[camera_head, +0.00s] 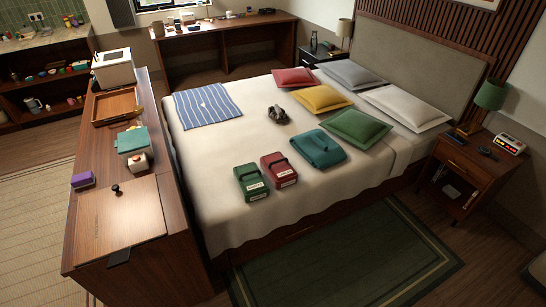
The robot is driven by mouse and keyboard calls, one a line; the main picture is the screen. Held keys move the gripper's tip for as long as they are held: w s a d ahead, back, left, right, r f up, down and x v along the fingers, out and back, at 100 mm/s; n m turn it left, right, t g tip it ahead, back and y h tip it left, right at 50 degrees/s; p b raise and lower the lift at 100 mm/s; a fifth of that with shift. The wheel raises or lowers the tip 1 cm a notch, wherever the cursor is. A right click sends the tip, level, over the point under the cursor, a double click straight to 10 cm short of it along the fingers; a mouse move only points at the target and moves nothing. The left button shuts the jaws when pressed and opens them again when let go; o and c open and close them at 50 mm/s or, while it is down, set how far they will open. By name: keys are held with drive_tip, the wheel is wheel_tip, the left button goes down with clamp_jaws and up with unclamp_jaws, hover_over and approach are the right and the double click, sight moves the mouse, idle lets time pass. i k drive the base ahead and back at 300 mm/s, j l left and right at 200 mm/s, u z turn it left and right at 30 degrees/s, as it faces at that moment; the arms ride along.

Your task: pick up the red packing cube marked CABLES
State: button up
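A red packing cube (279,169) lies on the near part of the bed, with a dark strap or handle across its top. It has a white label on its near side, too small to read. A similar green packing cube (251,182) with a white label lies close to its left. A teal folded bag or cube (318,149) lies to its right, a little apart. My gripper is not in view.
The bed (350,184) has several cushions at its head, a striped blue cloth (207,106) and a small dark object (278,114). A long wooden counter (181,215) stands along its left side. A nightstand (463,168) stands at the right. The dark green rug (345,262) in front is clear.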

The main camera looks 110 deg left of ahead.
sight(278, 168)
drive_tip(key=u, duration=4.1)
drive_tip(key=i+l+u, duration=0.6)
drive_tip(key=l, duration=0.25)
drive_tip(key=i+l+u, duration=0.2)
drive_tip(key=l, duration=0.2)
drive_tip(key=i+l+u, duration=0.2)
drive_tip(key=l, duration=0.15)
drive_tip(key=i+l, duration=0.1)
drive_tip(key=l, duration=0.25)
drive_tip(key=i+l, duration=0.15)
drive_tip(key=l, duration=0.2)
drive_tip(key=i+l, duration=0.1)
drive_tip(key=l, duration=0.25)
drive_tip(key=i+l, duration=0.15)
drive_tip(key=l, duration=0.15)
drive_tip(key=i+l, duration=0.1)
drive_tip(key=l, duration=0.25)
drive_tip(key=u, duration=0.05)
